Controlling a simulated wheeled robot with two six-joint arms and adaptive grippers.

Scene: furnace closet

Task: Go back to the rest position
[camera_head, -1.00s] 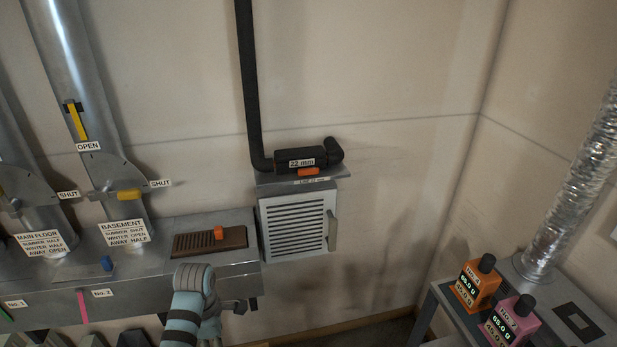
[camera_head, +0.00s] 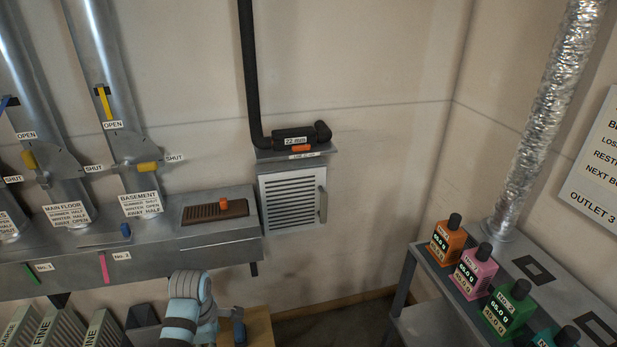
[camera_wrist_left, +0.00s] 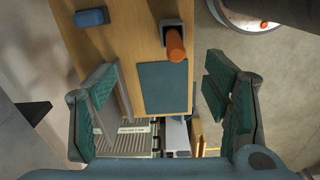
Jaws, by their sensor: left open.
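My left gripper (camera_wrist_left: 165,105) shows in the left wrist view, with its two teal-padded fingers spread wide and nothing between the pads. A wooden bench top (camera_wrist_left: 125,50) lies beyond and below the fingers, apart from them. In the head view, one of my arms, with light blue and grey links, shows at the bottom centre, in front of the metal duct box (camera_head: 160,262); its gripper cannot be made out there. My right gripper is not in view.
On the bench are a blue object (camera_wrist_left: 91,18), an orange cylinder (camera_wrist_left: 175,44) and a teal mat (camera_wrist_left: 163,88). Labelled filters (camera_head: 45,330) stand lower left. A side table at right carries coloured boxes, including an orange one (camera_head: 447,245). Bare floor (camera_head: 335,322) shows between.

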